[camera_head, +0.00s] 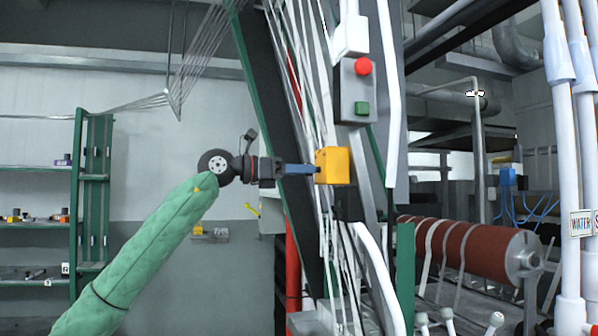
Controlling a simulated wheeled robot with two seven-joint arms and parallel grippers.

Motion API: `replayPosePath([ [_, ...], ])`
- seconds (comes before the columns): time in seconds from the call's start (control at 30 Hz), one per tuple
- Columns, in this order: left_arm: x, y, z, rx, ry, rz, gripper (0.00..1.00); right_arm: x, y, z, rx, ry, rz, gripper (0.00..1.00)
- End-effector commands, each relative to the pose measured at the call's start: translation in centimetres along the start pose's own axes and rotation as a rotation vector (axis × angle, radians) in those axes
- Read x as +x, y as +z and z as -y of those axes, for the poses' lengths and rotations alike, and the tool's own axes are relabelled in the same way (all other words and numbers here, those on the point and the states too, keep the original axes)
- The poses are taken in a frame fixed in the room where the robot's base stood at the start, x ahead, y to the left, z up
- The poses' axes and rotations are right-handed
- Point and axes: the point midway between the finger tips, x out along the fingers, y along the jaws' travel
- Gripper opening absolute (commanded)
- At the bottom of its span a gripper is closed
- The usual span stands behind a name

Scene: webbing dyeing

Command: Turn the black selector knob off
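My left arm comes in from the lower left in a green sleeve. Its gripper (306,169) reaches right, with its tip right at the left side of a yellow box (334,166) on the machine frame. The black selector knob cannot be made out clearly; a small dark part shows between the gripper tip and the yellow box. The fingers are small and seen from the side, so whether they are open, shut or touching the box cannot be told. My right gripper is not in view.
A grey control box (350,92) with a red button (363,66) and a green button (362,108) hangs above the yellow box. White webbing strands run down close by. A red-brown roller (465,250) lies at right. Green shelves (92,190) stand at far left.

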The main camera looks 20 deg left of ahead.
Motion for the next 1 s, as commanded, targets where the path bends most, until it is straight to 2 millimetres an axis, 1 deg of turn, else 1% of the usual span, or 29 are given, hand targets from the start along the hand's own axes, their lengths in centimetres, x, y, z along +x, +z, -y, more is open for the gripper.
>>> replayPosePath([
  [0.13, -0.2, 0.0, 0.0, 0.0, 0.001, 0.001, 0.53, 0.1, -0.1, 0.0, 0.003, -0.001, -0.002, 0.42],
  [0.23, -1.0, -0.1, -0.1, 0.0, 0.001, 0.002, 0.53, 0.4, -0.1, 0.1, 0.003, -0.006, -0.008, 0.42],
  [0.37, -2.8, -0.2, -0.1, 0.0, 0.003, 0.001, 0.53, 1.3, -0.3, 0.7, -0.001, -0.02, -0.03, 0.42],
  [0.5, -5.0, -0.2, -0.1, 0.0, 0.002, 0.001, 0.53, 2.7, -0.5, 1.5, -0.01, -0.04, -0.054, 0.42],
  [0.6, -6.3, -0.2, -0.1, -0.001, 0.001, 0.001, 0.53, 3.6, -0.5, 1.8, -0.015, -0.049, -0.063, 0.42],
  [0.7, -7.2, -0.1, -0.1, 0.0, 0.001, 0.0, 0.53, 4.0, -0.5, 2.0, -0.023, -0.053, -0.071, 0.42],
  [0.83, -7.8, -0.1, -0.1, 0.0, 0.0, 0.0, 0.53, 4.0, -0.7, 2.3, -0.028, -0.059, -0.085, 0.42],
  [1.0, -7.8, 0.0, -0.1, 0.0, 0.0, 0.0, 0.53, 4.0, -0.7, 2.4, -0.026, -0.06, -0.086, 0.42],
])
